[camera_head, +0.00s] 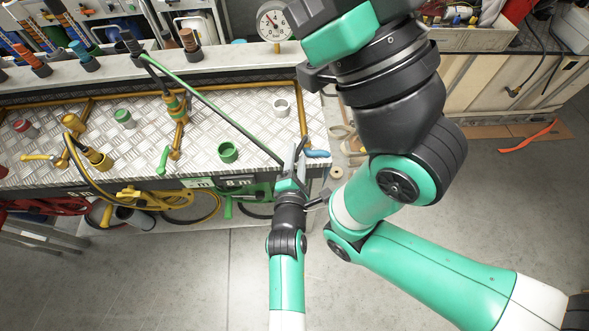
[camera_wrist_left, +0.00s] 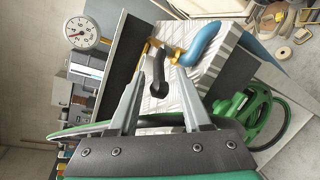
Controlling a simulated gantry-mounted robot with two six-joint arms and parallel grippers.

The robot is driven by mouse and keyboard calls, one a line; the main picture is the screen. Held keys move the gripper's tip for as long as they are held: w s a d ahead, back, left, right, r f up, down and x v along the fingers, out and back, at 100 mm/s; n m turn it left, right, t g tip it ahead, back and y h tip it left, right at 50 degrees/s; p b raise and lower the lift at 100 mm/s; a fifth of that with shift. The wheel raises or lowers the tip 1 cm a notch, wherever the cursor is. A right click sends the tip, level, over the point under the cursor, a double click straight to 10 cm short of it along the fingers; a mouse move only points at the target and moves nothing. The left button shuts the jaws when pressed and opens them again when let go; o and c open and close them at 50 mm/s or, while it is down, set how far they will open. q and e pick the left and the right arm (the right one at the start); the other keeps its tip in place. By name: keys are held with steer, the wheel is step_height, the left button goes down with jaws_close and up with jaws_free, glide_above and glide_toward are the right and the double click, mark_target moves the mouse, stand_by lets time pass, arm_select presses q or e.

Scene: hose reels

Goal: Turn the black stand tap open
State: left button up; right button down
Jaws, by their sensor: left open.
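The black stand tap shows in the left wrist view as a dark lever (camera_wrist_left: 158,80) in front of the brass pipework, by the corner of the metal plate deck. My left gripper (camera_wrist_left: 161,70) is open, with one finger on either side of the lever in that view. I cannot tell whether a finger touches it. In the head view my left gripper (camera_head: 296,158) is at the right front corner of the bench and hides the tap. A blue handle (camera_wrist_left: 201,47) is close beyond the fingers; it also shows in the head view (camera_head: 317,153). My right gripper is not in view.
A pressure gauge (camera_head: 273,21) stands behind. My right arm fills the right; open floor is in front.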

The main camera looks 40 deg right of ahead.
arm_select(q)
steer(key=p+v, duration=0.4)
steer(key=v, duration=0.5)
steer(key=shift+s+a, duration=0.15)
steer(key=shift+a, duration=0.1)
steer(key=shift+r, duration=0.1)
